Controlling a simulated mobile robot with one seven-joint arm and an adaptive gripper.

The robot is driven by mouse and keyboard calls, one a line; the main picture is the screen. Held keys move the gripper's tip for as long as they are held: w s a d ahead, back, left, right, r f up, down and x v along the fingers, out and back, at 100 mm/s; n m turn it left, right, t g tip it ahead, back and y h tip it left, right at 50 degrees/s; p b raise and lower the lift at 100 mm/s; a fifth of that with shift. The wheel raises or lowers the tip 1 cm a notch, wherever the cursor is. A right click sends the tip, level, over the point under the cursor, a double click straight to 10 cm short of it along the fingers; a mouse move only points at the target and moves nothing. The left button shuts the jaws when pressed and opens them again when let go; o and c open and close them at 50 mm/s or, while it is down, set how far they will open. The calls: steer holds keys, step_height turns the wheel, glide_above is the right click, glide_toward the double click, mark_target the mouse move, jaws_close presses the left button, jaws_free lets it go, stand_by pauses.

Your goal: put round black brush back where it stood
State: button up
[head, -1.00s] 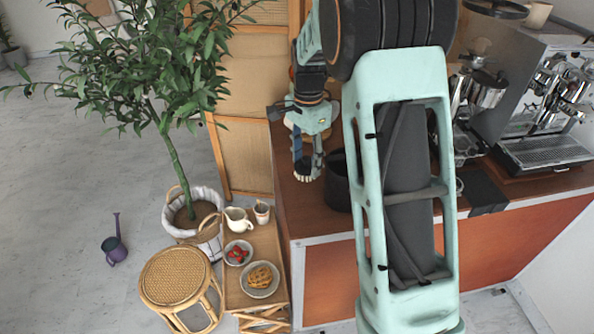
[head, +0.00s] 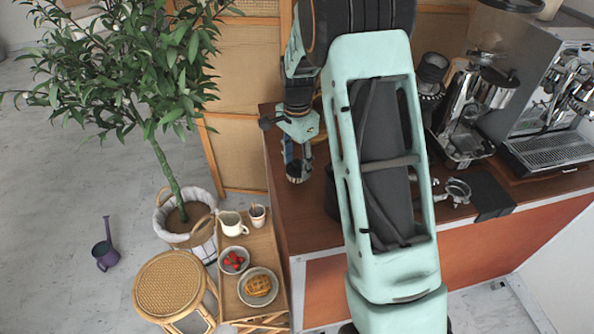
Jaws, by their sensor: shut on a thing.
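My gripper (head: 298,157) is over the left end of the brown wooden counter (head: 310,228), pointing down. It is shut on the round black brush (head: 296,172), whose dark body and pale bristle edge show just below the fingers. I cannot tell whether the bristles touch the counter or hang a little above it. My arm hides much of the middle of the counter.
A dark round container (head: 331,197) stands right of the brush, mostly behind my arm. A portafilter (head: 457,191), a black mat (head: 489,194) and an espresso machine (head: 550,110) are farther right. A low side table (head: 247,292) holds dishes left of the counter.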

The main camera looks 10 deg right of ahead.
mark_target(297, 172)
steer(key=shift+f, duration=1.9)
steer(key=o, duration=1.1)
step_height(297, 172, up, 12)
steer(key=shift+r+b, duration=0.2)
steer(key=shift+b, duration=0.15)
